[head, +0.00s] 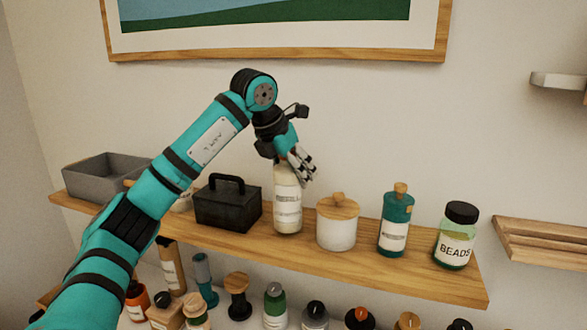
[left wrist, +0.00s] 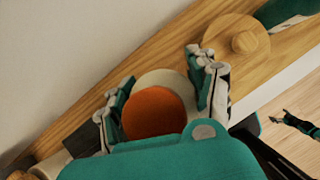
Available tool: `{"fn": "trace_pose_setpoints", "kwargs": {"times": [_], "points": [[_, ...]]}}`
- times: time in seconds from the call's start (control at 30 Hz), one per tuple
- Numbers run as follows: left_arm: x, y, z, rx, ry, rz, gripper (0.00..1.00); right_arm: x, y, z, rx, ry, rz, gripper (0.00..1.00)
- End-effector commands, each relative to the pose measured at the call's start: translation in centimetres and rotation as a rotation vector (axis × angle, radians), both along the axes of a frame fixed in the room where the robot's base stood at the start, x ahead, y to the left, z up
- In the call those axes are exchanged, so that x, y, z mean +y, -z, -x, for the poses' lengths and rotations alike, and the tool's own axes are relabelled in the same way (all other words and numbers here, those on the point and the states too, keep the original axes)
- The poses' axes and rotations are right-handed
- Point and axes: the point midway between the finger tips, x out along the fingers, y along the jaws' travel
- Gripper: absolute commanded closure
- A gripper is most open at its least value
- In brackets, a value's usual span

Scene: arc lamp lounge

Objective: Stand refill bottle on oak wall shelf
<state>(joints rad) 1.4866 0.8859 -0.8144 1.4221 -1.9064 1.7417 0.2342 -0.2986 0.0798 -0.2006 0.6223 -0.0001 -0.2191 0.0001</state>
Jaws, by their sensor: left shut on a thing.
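The refill bottle (head: 288,208), cream with a printed label, is upright at the oak wall shelf (head: 345,272), between a black box and a white jar. Its base appears to meet the shelf top. My left gripper (head: 297,165) comes from above and is shut on the bottle's upper part. In the left wrist view, the left gripper (left wrist: 162,92) has its fingers on both sides of the bottle's round orange top (left wrist: 154,112).
On the shelf stand a grey tray (head: 100,178), a black box (head: 228,205), a white jar (head: 337,228) with wooden lid, a teal bottle (head: 395,222) and a beads jar (head: 455,238). Several bottles stand below. A framed picture (head: 275,56) hangs above.

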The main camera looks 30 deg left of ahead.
Motion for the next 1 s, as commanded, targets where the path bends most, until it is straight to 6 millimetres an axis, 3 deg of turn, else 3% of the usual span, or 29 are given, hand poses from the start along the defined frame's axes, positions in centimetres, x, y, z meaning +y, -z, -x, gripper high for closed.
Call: {"fn": "trace_pose_setpoints", "kwargs": {"times": [0.47, 0.5, 0.7, 1.0], "points": [[0.0, 1.2, 0.0, -0.005, -0.001, 0.001, 0.99, -0.3, -0.2, 0.2, 0.004, -0.001, 0.004, 0.08], [0.0, 1.4, 0.0, -0.003, -0.001, 0.001, 0.40, -0.3, -0.2, 0.2, 0.004, -0.001, 0.004, 0.08], [0.0, 1.3, 0.1, -0.003, -0.001, 0.001, 0.14, -0.3, -0.2, 0.2, 0.005, 0.000, 0.004, 0.08], [0.0, 1.0, 0.0, -0.004, -0.001, 0.001, 0.13, 0.1, -0.4, 0.3, 0.006, 0.002, -0.001, 0.08]]}}
